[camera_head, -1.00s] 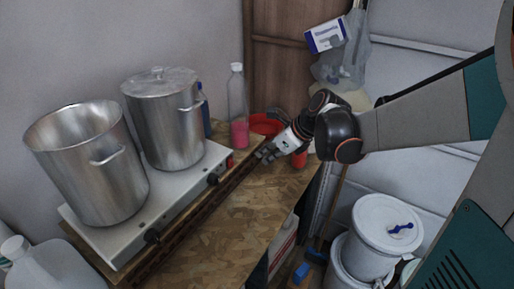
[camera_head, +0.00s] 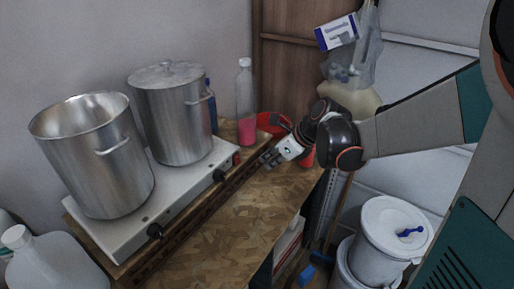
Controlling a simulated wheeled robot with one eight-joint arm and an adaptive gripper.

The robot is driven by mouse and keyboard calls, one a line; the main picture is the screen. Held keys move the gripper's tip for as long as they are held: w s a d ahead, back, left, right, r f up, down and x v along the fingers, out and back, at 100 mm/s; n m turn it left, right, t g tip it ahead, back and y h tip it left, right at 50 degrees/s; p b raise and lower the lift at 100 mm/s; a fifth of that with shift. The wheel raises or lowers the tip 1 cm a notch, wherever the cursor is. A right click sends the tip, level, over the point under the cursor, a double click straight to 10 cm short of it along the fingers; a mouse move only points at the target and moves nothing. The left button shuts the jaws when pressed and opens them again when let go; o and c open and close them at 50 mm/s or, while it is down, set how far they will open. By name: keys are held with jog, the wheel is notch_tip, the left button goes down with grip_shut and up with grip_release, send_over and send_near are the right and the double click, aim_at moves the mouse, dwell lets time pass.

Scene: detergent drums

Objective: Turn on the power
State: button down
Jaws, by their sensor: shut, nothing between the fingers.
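A silver hot plate (camera_head: 129,224) stands on the wooden table, with black knobs along its front edge: one near the right (camera_head: 219,175) and one near the left (camera_head: 155,231). A small red part, which looks like a switch (camera_head: 236,158), shows at its right end. My gripper (camera_head: 267,161) is shut and empty. It reaches in from the right, just right of the red part and apart from it in the picture. The exact gap in depth is hard to tell.
An open pot (camera_head: 95,165) and a lidded pot (camera_head: 172,120) stand on the hot plate. A bottle with pink liquid (camera_head: 246,105) and a red object (camera_head: 270,122) are behind my gripper. White drums (camera_head: 390,235) stand at the lower right. The front tabletop (camera_head: 235,225) is bare.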

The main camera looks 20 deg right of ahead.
aim_at(237, 159)
jog(key=w+a+f+b, duration=0.2)
jog(key=w+a+f, duration=0.3)
jog(key=w, duration=0.1)
jog(key=shift+w+f, duration=0.25)
jog(key=shift+f, duration=0.1)
jog(key=shift+w+a+f, duration=0.1)
jog(key=shift+w+f, duration=0.1)
jog(key=shift+w, duration=0.1)
jog(key=shift+r, duration=0.15)
